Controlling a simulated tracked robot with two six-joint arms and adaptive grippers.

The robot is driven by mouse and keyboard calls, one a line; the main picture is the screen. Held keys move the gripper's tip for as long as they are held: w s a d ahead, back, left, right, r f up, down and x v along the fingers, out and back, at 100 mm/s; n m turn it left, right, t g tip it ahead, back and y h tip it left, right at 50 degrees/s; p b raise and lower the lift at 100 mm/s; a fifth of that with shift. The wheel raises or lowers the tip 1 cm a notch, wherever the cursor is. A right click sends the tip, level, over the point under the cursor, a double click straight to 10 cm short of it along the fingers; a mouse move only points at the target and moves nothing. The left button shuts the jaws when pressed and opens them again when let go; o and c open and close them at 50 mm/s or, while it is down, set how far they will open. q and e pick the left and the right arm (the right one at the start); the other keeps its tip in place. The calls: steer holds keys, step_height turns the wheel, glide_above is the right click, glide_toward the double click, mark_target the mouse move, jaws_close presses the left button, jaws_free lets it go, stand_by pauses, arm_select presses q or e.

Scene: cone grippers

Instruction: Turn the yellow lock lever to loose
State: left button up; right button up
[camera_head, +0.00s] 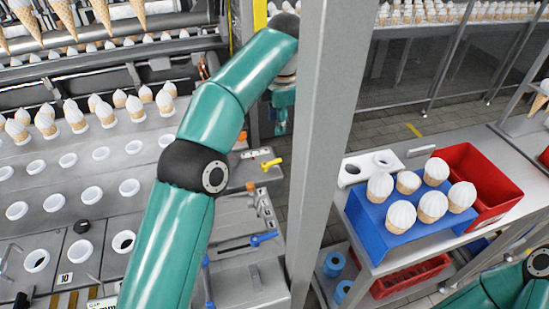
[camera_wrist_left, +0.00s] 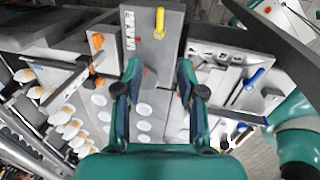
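The yellow lock lever (camera_head: 272,164) sticks out from a grey plate beside the metal post in the head view. It also shows in the left wrist view (camera_wrist_left: 160,22), upright in the picture on a plate at the top centre. My left gripper (camera_wrist_left: 159,72) is open, with its two fingers spread and nothing between them. The lever lies beyond the fingertips, apart from them. In the head view my left gripper (camera_head: 283,112) hangs above and behind the lever, partly hidden by the post. My right gripper is out of view; only part of its arm shows at the lower right.
A grey post (camera_head: 330,120) stands close to my left arm. A blue lever (camera_head: 262,239) is on the bench in front. A blue cone block (camera_head: 375,225) and red bin (camera_head: 480,165) are at right.

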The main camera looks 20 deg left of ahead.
arm_select(q)
steer(key=b, duration=0.2)
glide_toward(274, 161)
steer(key=f, duration=0.3)
steer(key=w+f, duration=0.1)
steer(key=f, duration=0.1)
steer(key=a+f, duration=0.1)
steer(key=f, duration=0.2)
steer(key=shift+w+f+p, duration=0.2)
steer(key=shift+f+p, duration=0.1)
steer(key=shift+f, duration=0.05)
jaws_close()
